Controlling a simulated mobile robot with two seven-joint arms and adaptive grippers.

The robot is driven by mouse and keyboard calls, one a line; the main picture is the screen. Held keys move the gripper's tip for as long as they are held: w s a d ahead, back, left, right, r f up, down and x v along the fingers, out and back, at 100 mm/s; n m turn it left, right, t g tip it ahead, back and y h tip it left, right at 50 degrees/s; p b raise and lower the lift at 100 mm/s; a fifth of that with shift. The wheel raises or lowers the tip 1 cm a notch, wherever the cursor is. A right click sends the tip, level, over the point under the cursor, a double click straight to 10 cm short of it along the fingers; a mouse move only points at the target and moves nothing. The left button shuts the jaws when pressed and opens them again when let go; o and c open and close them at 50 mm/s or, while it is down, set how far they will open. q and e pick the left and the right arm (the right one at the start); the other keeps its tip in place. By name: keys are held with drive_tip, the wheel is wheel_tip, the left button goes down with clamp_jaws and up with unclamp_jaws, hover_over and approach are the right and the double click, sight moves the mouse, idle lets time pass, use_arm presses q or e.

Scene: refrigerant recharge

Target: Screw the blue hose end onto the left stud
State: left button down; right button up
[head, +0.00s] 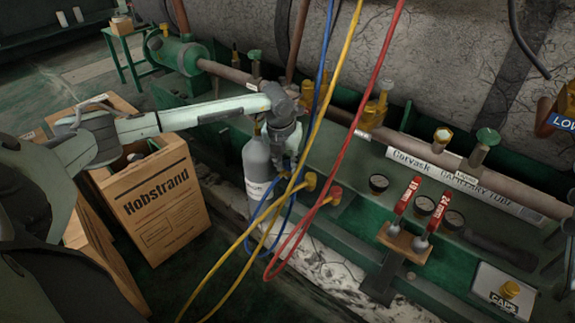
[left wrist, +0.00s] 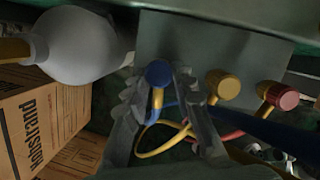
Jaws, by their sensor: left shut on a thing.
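My left gripper (head: 288,165) is shut, beside the grey cylinder. In the left wrist view its two fingers (left wrist: 158,84) close around the blue hose end (left wrist: 158,73), which faces a grey panel. The blue hose (head: 323,70) hangs from above and loops below the gripper. The yellow hose end (head: 310,181) and the red hose end (head: 335,194) are just right of the gripper, in a row with the blue one. I cannot tell which fitting is the left stud; any stud behind the blue end is hidden. My right gripper is not in view.
A grey cylinder (head: 258,165) stands just left of the gripper. A Hobstrand carton (head: 155,205) is below my forearm. A long pipe (head: 400,145) with brass valves (head: 375,108) runs behind. Yellow and red hoses hang close by.

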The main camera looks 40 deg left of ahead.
use_arm(q)
drive_tip(key=shift+a+f, duration=0.1)
drive_tip(key=m, duration=0.3)
drive_tip(key=shift+a+h+b, duration=0.15)
drive_tip(key=shift+h+b, duration=0.2)
drive_tip(key=shift+h, duration=0.05)
drive_tip(key=c, duration=1.2)
unclamp_jaws()
